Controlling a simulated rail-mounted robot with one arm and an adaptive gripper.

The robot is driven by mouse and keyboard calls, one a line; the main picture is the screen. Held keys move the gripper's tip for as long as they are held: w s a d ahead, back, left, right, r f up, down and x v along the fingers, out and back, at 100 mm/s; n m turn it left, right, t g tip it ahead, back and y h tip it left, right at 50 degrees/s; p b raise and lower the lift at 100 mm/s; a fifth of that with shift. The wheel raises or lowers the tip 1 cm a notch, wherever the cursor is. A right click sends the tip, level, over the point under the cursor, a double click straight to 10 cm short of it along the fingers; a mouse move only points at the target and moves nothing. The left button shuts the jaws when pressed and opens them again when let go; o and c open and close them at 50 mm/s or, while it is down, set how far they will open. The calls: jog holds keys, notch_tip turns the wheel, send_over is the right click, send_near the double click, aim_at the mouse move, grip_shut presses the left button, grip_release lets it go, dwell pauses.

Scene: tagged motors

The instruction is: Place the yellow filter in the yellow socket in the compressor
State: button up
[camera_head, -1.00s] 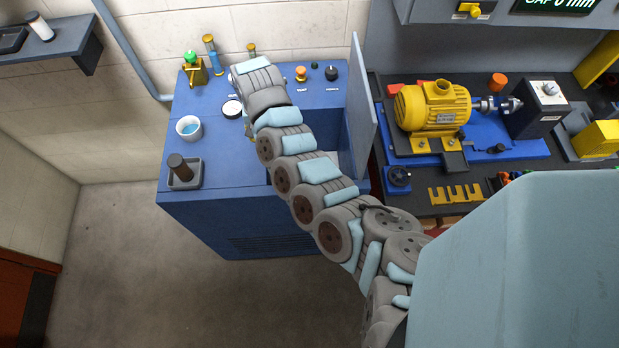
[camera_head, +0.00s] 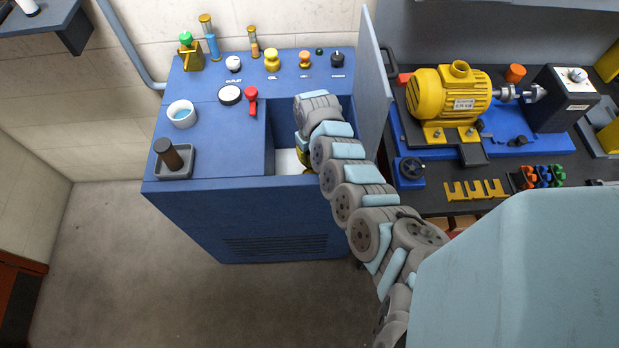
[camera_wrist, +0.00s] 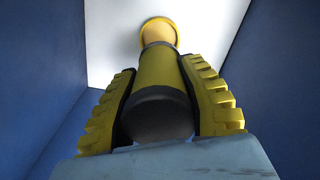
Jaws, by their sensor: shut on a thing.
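The blue compressor (camera_head: 240,222) stands left of centre in the head view, with an open compartment in its top. My gripper (camera_wrist: 160,100) is down in that compartment, largely hidden by my arm in the head view. In the wrist view its yellow fingers with dark pads are shut on the yellow filter (camera_wrist: 158,72), a yellow cylinder with a dark rounded near end. Beyond the filter's far end a yellow round rim (camera_wrist: 160,22) with a tan part shows against the white compartment floor. It looks like the yellow socket; I cannot tell whether the filter touches it.
Blue walls (camera_wrist: 42,75) enclose my gripper on both sides. An upright grey panel (camera_head: 371,90) stands at the compartment's right. A red-handled valve (camera_head: 251,98) and a gauge (camera_head: 230,95) are at its left. A yellow motor (camera_head: 445,95) sits on the right bench.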

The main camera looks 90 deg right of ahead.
jog(key=shift+f+b, duration=2.55)
jog(key=shift+f, duration=2.25)
jog(key=shift+f, duration=0.15)
jog(key=o, duration=1.1)
jog(key=r+p, duration=0.2)
jog(key=r, duration=0.3)
jog(key=r+p, duration=0.3)
jog(key=r, duration=0.1)
jog(key=shift+d+r, duration=0.2)
jog(key=shift+r, duration=0.2)
jog(key=shift+r+p, duration=0.35)
jog(key=shift+r, duration=0.9)
jog(key=shift+w, duration=0.15)
